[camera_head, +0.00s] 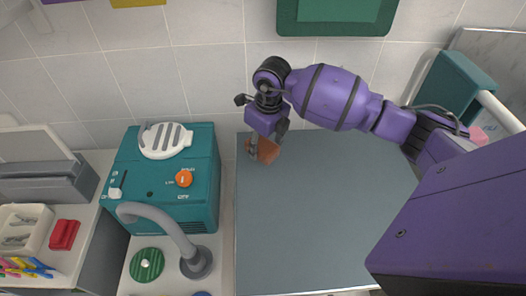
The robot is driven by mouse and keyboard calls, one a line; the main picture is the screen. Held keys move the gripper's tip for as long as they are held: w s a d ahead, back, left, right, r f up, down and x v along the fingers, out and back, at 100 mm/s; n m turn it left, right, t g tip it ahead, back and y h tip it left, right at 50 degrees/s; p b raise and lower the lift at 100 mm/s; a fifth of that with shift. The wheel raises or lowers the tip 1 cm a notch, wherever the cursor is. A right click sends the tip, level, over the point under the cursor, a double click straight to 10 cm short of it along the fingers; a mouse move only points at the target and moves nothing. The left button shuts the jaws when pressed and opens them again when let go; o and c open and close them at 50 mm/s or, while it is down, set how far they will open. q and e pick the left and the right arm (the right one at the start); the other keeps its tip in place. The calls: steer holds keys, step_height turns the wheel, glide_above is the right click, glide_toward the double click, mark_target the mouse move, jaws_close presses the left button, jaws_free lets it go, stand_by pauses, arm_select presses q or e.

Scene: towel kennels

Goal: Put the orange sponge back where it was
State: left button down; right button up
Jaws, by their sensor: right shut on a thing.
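The orange sponge (268,150) shows as a small orange-brown block at the far left corner of the grey-blue table top (315,220). My right gripper (258,149) is at the end of the purple arm that reaches in from the right. It is shut on the sponge, and its fingers hide part of it. I cannot tell whether the sponge touches the table top or is held above it. My left gripper is not in view.
A teal machine (150,200) with an orange knob (184,178) stands left of the table top. A grey curved tap (175,228) and a green disc (146,264) are in front of it. A red block (64,234) lies farther left. Most of the table top is clear.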

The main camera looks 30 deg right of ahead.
mark_target(263, 152)
steer(key=shift+w+d+f, duration=0.1)
steer(key=shift+d+f, duration=0.05)
steer(key=shift+f, duration=0.1)
steer(key=shift+w+f, duration=0.1)
steer(key=shift+f, duration=1.45)
steer(key=shift+f, duration=0.15)
steer(key=o, duration=1.1)
steer(key=r, duration=0.4)
steer(key=s+r, duration=0.1)
steer(key=r, duration=0.7)
steer(key=shift+s+d+r, duration=0.1)
steer(key=shift+s+d, duration=0.15)
steer(key=shift+d, duration=0.05)
